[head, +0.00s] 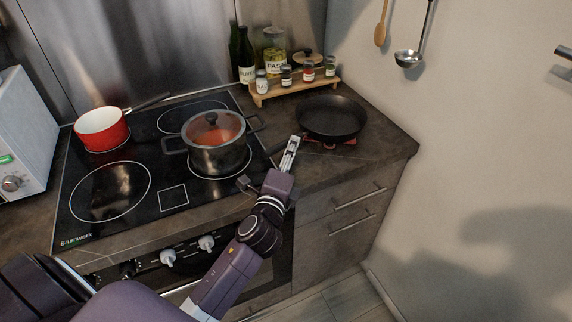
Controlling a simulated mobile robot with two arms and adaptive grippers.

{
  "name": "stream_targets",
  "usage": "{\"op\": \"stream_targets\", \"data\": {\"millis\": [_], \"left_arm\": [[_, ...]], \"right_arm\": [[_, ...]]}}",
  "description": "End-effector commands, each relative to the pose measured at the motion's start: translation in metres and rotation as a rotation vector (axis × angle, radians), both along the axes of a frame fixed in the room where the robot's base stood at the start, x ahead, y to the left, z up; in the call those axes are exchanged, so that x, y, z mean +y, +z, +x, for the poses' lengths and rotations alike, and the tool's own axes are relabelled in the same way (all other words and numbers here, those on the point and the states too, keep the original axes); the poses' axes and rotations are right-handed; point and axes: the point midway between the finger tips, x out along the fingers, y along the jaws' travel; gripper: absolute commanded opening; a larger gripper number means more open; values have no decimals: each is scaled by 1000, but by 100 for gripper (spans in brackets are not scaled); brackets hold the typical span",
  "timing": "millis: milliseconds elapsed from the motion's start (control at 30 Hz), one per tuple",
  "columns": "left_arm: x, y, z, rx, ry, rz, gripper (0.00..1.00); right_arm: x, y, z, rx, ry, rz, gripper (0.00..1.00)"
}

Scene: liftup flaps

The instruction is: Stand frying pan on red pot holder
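The black frying pan (333,117) is on the right part of the counter, right of the hob. It looks level, with part of the red pot holder (345,141) showing under its near edge; the rest of the holder is hidden below it.
A lidded pot (217,158) stands on the hob (122,222) just left of my gripper. A red saucepan (102,131) is further left. A wooden rack (283,91) with jars stands behind the pan. The wall is on the right, beyond the counter edge.

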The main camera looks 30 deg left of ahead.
Motion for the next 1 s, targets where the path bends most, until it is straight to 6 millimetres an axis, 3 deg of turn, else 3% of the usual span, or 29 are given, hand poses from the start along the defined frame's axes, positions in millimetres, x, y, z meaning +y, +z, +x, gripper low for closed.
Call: {"op": "stream_targets", "data": {"millis": [100, 333, 1000], "left_arm": [[-5, -2, -23, 2, 0, -1, 31], [-11, -1, -50, 1, 0, 0, 31], [-12, 1, -55, 0, 0, 0, 31]], "right_arm": [[0, -4, 0, 0, 0, -1, 94], [-2, -8, 0, 0, 0, -2, 94], [-4, -8, 1, -1, 0, -4, 94]]}}
